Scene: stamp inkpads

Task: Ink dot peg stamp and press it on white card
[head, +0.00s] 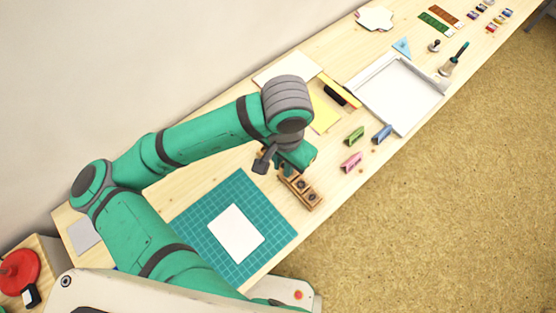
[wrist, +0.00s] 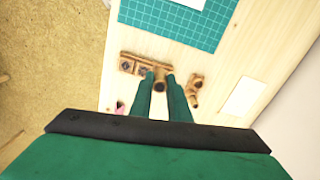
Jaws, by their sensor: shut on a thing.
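My gripper (wrist: 159,78) is shut on a small brown wooden peg stamp (wrist: 160,86), seen between the two green fingers in the wrist view. The peg is over or beside a wooden stand (wrist: 128,64) with dark-faced square blocks; I cannot tell whether they touch. In the head view my gripper (head: 287,172) is at the upper end of this stand (head: 304,191), and the arm hides the peg. The white card (head: 237,233) lies flat on a teal gridded cutting mat (head: 190,212), lower left of the stand.
Another wooden piece (wrist: 194,90) lies right of the fingers in the wrist view. Green (head: 355,136), blue (head: 381,134) and pink (head: 350,162) small items stand right of the gripper. A white tray (head: 440,92), an open black pad (head: 335,96) and a yellow sheet (head: 325,117) lie farther back.

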